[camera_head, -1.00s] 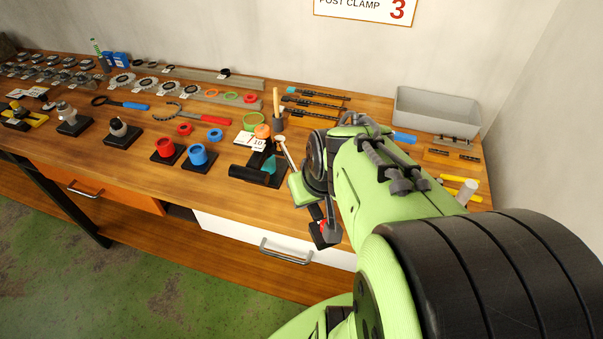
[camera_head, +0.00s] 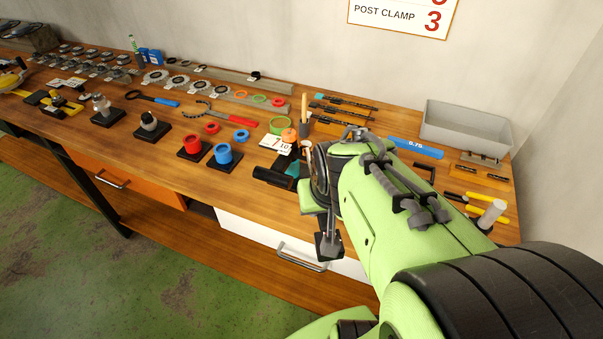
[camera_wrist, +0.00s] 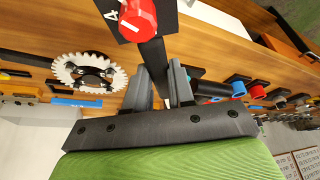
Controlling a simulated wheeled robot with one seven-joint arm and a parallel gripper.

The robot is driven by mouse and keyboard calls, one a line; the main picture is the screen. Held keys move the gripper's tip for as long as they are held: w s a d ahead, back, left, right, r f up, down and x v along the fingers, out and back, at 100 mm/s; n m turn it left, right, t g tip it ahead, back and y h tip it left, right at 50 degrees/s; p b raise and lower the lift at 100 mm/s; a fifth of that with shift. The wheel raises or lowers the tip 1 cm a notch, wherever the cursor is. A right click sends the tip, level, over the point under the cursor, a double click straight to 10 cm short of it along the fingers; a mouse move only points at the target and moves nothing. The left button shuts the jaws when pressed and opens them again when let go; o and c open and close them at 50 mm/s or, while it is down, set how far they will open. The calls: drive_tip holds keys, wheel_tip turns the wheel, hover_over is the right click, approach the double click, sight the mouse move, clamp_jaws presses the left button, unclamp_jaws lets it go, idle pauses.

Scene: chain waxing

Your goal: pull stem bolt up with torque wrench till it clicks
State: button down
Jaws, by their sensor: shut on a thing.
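My gripper (camera_wrist: 163,88) is shut on a dark straight bar (camera_wrist: 152,58), seemingly the torque wrench. In the wrist view the bar runs up to a black square piece marked 4 and a red cylindrical part (camera_wrist: 136,18). A black cylinder with a teal part (camera_head: 272,177) lies on the bench just left of my wrist. It may be the stem; I cannot make out its bolt.
A number card (camera_head: 275,143) and an orange round part (camera_head: 289,135) are behind the cylinder. Blue (camera_head: 223,154) and red (camera_head: 191,146) cups stand to the left. A grey bin (camera_head: 465,125) is at the back right. A white toothed ring (camera_wrist: 88,73) shows in the wrist view.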

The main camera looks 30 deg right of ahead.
drive_tip(key=shift+s+d, duration=0.15)
drive_tip(key=shift+d, duration=0.25)
drive_tip(key=shift+r+p, duration=2.25)
drive_tip(key=shift+r, duration=0.35)
